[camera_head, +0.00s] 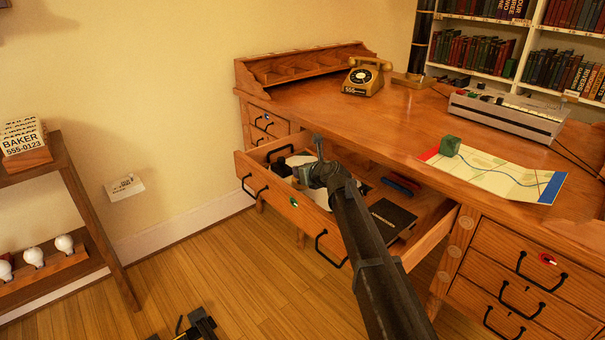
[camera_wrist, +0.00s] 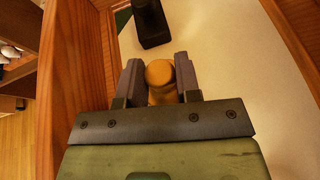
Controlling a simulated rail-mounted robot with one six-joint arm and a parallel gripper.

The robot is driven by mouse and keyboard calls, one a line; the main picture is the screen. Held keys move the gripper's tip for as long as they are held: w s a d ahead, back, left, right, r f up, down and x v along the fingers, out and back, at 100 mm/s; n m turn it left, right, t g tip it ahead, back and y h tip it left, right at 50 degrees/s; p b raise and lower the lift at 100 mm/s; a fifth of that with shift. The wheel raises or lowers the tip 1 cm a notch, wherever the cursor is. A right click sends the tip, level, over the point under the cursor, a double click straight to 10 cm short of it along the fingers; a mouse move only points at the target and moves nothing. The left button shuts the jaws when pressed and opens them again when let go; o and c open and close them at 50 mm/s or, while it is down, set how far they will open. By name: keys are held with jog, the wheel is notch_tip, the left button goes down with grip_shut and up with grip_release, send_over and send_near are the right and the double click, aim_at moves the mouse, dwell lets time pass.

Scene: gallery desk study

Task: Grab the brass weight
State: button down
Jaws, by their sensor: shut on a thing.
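The brass weight (camera_wrist: 160,73) is a yellow-gold rounded piece in the wrist view. It sits between the two fingers of my gripper (camera_wrist: 160,80), which is shut on it. Its lower part is hidden by the gripper body. In the head view my gripper (camera_head: 304,176) is down inside the open desk drawer (camera_head: 268,196), at its left part. The weight cannot be made out there, as my arm and the drawer front cover that area.
A black object (camera_wrist: 152,22) lies just beyond the fingers on a pale sheet (camera_wrist: 225,60). The drawer's wooden wall (camera_wrist: 82,60) is close on the left. A black book (camera_head: 392,215) lies in the drawer's right part. A telephone (camera_head: 364,77), map (camera_head: 500,172) and green cube (camera_head: 450,145) are on the desktop.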

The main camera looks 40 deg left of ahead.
notch_tip(320, 180, up, 20)
jog(key=p, duration=1.9)
